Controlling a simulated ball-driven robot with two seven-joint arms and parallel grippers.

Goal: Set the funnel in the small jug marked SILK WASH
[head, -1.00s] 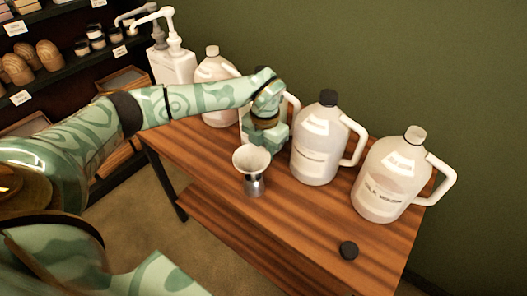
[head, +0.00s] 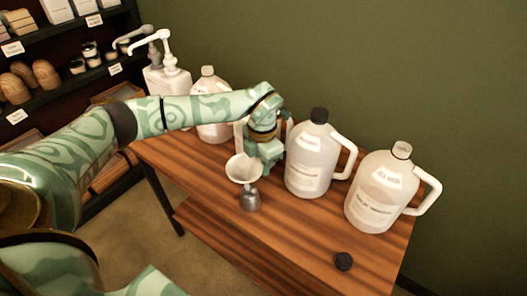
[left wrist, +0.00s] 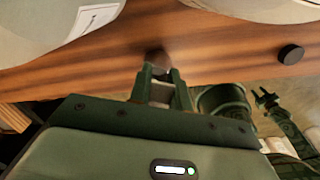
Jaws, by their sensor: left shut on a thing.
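The right-hand translucent jug (head: 380,192) has no dark cap. Another jug (head: 312,160) wears a black cap. Their labels are too small to read surely. A dark green pronged part, perhaps my right gripper (left wrist: 266,98), shows in the left wrist view.
A loose black cap (head: 343,261) lies near the table's front edge. A third jug (head: 208,105) and a white pump bottle (head: 168,82) stand at the back left. Shelves fill the left side.

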